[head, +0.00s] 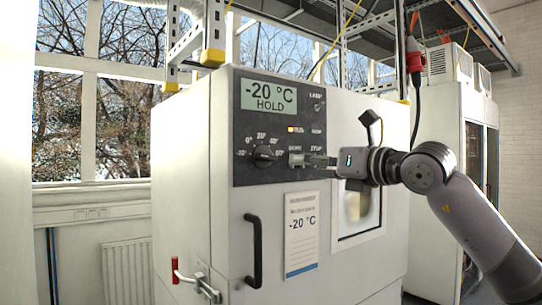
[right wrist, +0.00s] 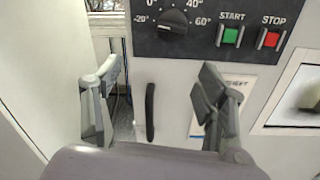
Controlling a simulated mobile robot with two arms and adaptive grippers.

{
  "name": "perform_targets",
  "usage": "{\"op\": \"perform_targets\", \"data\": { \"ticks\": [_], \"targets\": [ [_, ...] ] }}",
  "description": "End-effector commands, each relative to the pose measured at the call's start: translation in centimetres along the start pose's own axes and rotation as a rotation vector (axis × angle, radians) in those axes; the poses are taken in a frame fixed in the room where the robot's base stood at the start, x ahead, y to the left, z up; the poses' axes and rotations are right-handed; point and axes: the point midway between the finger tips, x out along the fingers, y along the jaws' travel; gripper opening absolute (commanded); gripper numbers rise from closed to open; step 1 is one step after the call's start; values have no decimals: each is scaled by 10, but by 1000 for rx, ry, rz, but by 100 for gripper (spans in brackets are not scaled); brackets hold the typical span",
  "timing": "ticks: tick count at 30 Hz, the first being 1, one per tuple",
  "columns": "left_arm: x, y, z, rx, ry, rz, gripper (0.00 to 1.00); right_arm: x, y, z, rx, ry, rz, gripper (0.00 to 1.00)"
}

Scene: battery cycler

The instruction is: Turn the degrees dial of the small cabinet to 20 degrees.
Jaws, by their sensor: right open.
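The white cabinet (head: 180,185) has a dark control panel (head: 250,118) with a display (head: 268,97) reading "-20 °C HOLD". The round black degrees dial (head: 264,156) sits low on the panel, with a scale from -20 to 60 around it. In the right wrist view the dial (right wrist: 173,20) is at the top edge; I cannot tell exactly where its pointer stands. My right gripper (head: 296,160) is open and empty in front of the panel, to the right of the dial in the head view. Its fingers (right wrist: 160,82) show below the dial in the wrist view, apart from it. My left gripper is out of view.
A green START button (right wrist: 230,36) and red STOP button (right wrist: 268,40) sit right of the dial. Below are a black door handle (head: 254,250), a "-20 °C" paper card (head: 301,235) and a window (head: 357,212). A red-tipped latch (head: 176,268) sticks out at lower left.

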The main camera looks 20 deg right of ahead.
Motion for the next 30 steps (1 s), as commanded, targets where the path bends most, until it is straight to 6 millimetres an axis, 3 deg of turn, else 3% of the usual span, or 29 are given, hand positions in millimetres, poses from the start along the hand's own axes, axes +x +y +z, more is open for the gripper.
{"op": "perform_targets", "data": {
  "ticks": [4,8,24,30],
  "targets": [
    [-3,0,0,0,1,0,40,-9,-8,16,-32,-12,-55,67],
    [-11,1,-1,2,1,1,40,5,-8,18,-33,-11,-58,67],
    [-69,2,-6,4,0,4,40,120,-14,23,-31,-11,-55,67],
    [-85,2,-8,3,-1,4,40,150,-16,21,-31,-11,-55,67]
  ]
}}
